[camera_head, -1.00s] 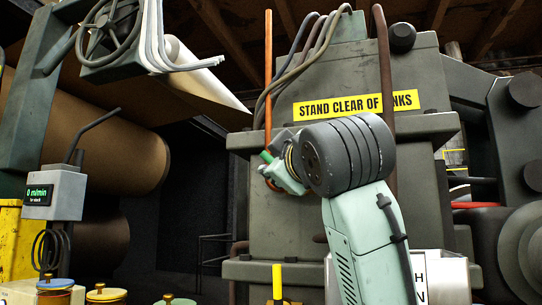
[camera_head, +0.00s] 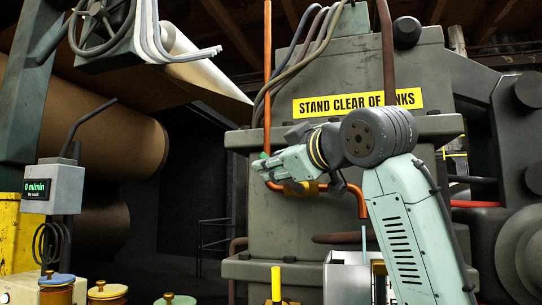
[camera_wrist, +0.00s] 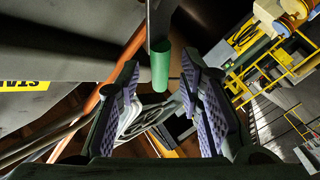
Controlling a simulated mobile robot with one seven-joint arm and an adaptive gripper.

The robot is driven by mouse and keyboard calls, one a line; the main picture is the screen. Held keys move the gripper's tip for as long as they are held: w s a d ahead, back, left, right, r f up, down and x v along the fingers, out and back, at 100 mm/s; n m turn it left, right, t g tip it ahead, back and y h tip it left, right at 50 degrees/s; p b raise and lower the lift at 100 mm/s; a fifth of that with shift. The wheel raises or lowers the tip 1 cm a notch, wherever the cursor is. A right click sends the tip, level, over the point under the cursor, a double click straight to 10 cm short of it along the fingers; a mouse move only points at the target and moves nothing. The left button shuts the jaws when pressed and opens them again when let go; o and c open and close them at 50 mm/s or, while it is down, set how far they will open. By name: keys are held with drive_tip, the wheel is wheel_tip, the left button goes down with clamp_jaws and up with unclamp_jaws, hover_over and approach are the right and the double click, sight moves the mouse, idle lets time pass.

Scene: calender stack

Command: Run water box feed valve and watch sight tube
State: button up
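The feed valve has a brass body (camera_head: 302,189) on an orange pipe (camera_head: 267,75), low on the front of the grey stack. A green grip (camera_head: 263,156) shows at the tip of my gripper (camera_head: 266,168). In the wrist view, the green grip (camera_wrist: 160,66) hangs from a dark lever between my two purple-padded fingers (camera_wrist: 159,75). The fingers are spread, with visible gaps on both sides of the grip. A thin pale blue tube (camera_head: 364,238), possibly the sight tube, stands at a pale metal box (camera_head: 345,278), partly hidden by my arm.
A yellow "STAND CLEAR" sign (camera_head: 335,104) is on the stack. Grey hoses (camera_head: 300,60) run above the valve. A display box (camera_head: 55,190) reads 0 m/min at left. Lidded pots (camera_head: 107,291) and a yellow-topped post (camera_head: 276,280) stand in front.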

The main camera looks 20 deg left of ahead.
drive_tip(key=shift+x, duration=1.05)
clamp_jaws()
